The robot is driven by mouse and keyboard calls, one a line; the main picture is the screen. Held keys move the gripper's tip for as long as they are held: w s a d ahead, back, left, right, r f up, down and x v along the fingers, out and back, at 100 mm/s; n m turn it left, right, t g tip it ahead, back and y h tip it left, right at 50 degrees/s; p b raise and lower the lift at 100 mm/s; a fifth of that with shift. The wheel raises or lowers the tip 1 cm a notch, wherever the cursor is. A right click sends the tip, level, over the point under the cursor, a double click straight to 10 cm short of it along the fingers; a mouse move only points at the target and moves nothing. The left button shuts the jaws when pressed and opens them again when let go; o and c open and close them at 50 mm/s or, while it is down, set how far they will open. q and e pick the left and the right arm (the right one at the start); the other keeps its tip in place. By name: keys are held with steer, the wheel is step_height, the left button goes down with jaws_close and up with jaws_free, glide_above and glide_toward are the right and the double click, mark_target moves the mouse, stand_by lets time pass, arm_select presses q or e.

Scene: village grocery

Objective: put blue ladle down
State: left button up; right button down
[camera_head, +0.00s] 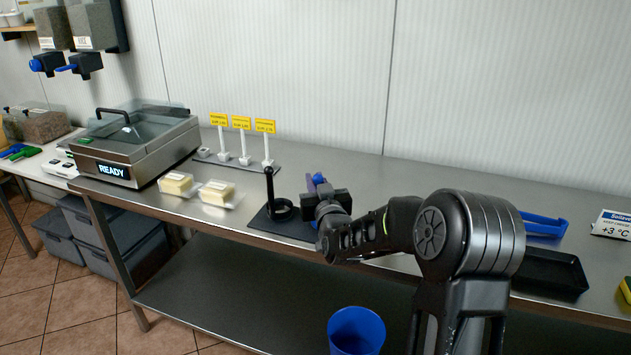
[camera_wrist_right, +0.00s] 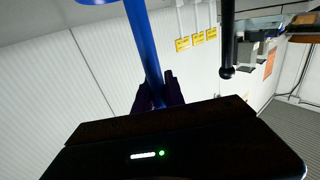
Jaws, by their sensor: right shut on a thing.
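My right gripper (camera_head: 318,190) is shut on the blue ladle (camera_head: 319,180) above the counter's front half. In the head view only a small blue part shows; the gripper hides the rest. In the right wrist view the ladle's long blue handle (camera_wrist_right: 146,45) runs between the fingers (camera_wrist_right: 159,92). A wider blue part is cut off at the top edge. A black stand (camera_head: 269,184) with a post, a ring and a flat base is just left of my gripper; its ball-tipped post (camera_wrist_right: 228,70) shows in the wrist view. My left gripper is out of view.
Two wrapped butter-like packs (camera_head: 216,193) and a steel sealing machine (camera_head: 133,150) reading READY are left on the counter (camera_head: 370,176). Price signs (camera_head: 242,140) stand behind. A blue bin (camera_head: 356,331) is below.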

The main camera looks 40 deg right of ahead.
steer(key=shift+f, duration=0.1)
steer(key=c, duration=1.4)
jaws_free()
steer(key=shift+r, duration=0.2)
steer(key=shift+s+a+f, duration=0.1)
steer(key=shift+s+f, duration=0.05)
steer(key=shift+s, duration=0.1)
steer(key=b+v, duration=0.2)
steer(key=v, duration=0.9)
steer(key=shift+s, duration=0.25)
